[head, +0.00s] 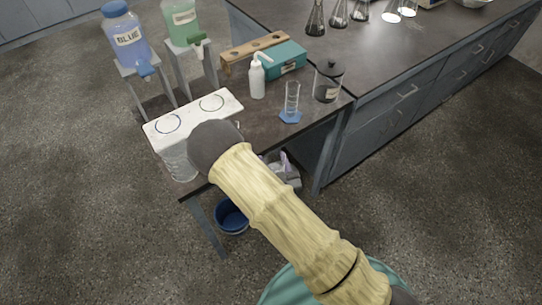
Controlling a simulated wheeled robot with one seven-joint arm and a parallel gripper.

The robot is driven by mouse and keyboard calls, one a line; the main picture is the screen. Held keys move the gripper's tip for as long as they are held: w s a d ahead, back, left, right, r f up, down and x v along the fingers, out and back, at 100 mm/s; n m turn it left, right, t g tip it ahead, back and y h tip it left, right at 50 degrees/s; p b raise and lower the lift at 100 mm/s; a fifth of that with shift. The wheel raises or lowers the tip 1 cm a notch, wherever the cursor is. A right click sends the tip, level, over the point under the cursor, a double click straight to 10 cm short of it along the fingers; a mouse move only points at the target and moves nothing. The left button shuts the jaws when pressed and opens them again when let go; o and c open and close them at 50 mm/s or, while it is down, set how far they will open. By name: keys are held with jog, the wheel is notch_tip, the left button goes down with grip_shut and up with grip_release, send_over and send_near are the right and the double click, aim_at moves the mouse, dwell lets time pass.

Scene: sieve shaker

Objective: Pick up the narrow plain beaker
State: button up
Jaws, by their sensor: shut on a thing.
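A clear glass vessel (178,163) shows at the near left corner of the small table, just below the front edge of a white board with two dark rings (193,117). I cannot tell whether it is the narrow plain beaker. The dark rounded end of my arm is just right of this glass and covers part of the board and table. My gripper's fingers are hidden behind it, so anything between them is hidden too.
On the small table (262,118) stand a white wash bottle (257,78), a cylinder with a blue base (291,104), a dark-lidded jar (328,82) and a teal box (286,60). Blue (125,37) and green (183,22) dispensers stand behind left. A blue bucket (232,216) is below.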

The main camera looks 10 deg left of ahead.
jog(key=shift+s+d, duration=0.2)
jog(key=shift+s, duration=0.2)
dwell(0.5)
jog(key=w+d+m+t+h+p, duration=0.1)
jog(key=w+d+h+p, duration=0.3)
jog(key=d, duration=0.9)
jog(key=w+d+r+m+t+h+p, duration=0.1)
jog(key=w+d+m+h+p, duration=0.3)
jog(key=w+d, duration=0.4)
jog(key=d+p, duration=0.1)
jog(key=d, duration=0.4)
jog(key=shift+w+d+r, duration=0.15)
jog(key=shift+w+d, duration=0.1)
jog(key=shift+w, duration=0.15)
jog(key=shift+d, duration=0.1)
